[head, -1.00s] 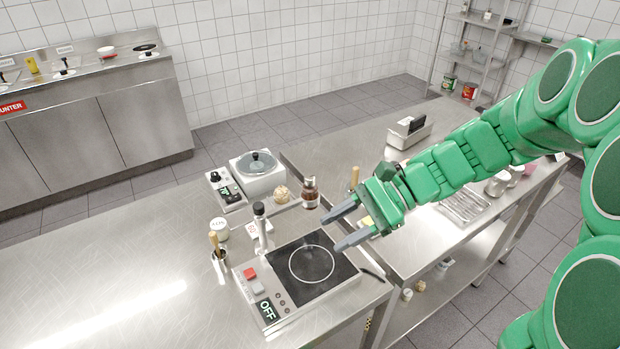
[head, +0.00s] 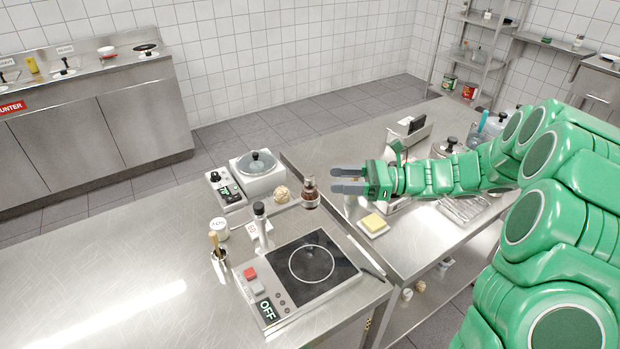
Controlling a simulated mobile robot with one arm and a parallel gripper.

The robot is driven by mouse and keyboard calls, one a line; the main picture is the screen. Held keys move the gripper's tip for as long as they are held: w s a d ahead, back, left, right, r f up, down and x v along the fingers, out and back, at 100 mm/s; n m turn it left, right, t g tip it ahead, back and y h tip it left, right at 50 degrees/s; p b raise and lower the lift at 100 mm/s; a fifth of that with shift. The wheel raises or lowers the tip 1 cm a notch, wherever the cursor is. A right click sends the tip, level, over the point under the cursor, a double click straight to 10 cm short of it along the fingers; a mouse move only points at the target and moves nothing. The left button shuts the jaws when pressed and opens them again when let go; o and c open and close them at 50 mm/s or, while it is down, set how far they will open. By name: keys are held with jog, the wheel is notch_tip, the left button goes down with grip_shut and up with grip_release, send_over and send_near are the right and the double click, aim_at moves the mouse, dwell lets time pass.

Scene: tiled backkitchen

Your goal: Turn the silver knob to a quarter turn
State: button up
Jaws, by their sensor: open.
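I cannot clearly make out a silver knob. The control panel (head: 227,190) at the left of the white round-lidded cooker (head: 260,174) carries a dark knob and small controls, too small to read. The hotplate (head: 304,264) has small round greyish controls (head: 281,298) beside its OFF display. My gripper (head: 345,180) is open and empty, pointing left. In the picture it is to the right of the control panel and cooker, and above and right of the hotplate. It touches none of them.
A yellow block on a white dish (head: 374,224) sits below my gripper. The left counter (head: 120,265) is clear.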

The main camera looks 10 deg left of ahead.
aim_at(310, 177)
jog(key=shift+s+a, duration=0.25)
jog(key=shift+a, duration=1)
jog(key=shift+s+a, duration=0.25)
jog(key=shift+a, duration=1)
jog(key=shift+s+a, duration=0.25)
jog(key=shift+a, duration=1)
jog(key=c, duration=0.9)
